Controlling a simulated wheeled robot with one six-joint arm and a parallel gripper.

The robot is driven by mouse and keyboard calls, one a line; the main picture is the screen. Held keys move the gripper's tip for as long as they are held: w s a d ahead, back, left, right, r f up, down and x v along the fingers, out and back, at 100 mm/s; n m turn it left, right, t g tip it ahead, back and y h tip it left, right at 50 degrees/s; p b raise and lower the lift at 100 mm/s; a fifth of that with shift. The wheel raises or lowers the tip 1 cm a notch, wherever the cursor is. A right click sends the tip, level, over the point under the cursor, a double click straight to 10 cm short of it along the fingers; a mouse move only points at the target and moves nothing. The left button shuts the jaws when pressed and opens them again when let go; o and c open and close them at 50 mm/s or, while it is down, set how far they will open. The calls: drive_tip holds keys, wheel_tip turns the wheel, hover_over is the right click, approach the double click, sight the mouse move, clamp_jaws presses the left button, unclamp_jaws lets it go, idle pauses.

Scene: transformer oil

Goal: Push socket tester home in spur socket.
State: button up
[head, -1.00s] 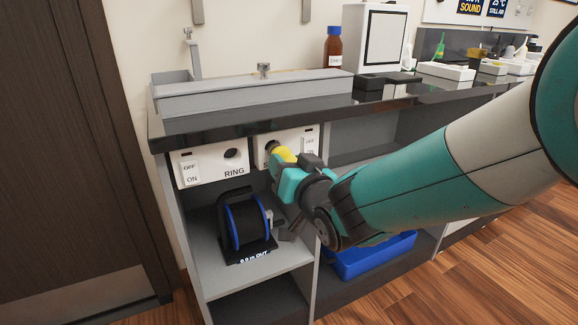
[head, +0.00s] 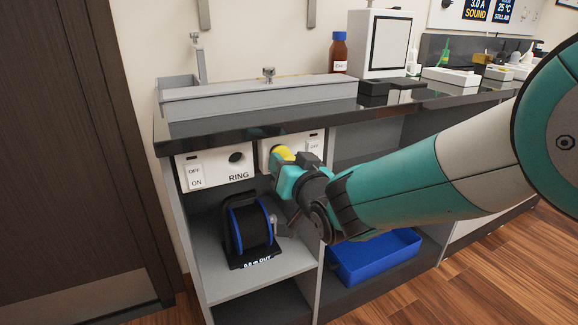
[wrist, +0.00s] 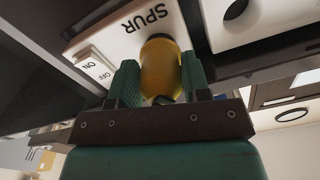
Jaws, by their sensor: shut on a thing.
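The yellow socket tester (wrist: 160,68) is between the two green fingers of my gripper (wrist: 160,85) in the wrist view. Its far end is against the white spur socket plate (wrist: 112,38), marked SPUR; how deep it sits cannot be told. In the head view the tester (head: 283,153) shows as a yellow piece at the spur socket plate (head: 265,148), beyond my gripper (head: 286,168). My gripper and arm hide most of that plate. The socket hole is hidden behind the tester.
The ring socket plate (head: 215,169) is to the left, its hole empty. A black and blue cable reel (head: 250,228) stands on the shelf below. A blue tray (head: 372,262) lies low to the right. The dark counter edge (head: 240,137) runs just above the sockets.

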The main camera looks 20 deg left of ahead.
drive_tip(key=shift+w+a, duration=0.45)
drive_tip(key=shift+a, duration=0.05)
drive_tip(key=o, duration=1)
drive_tip(key=shift+b+v, duration=1)
drive_tip(key=shift+v, duration=7.7)
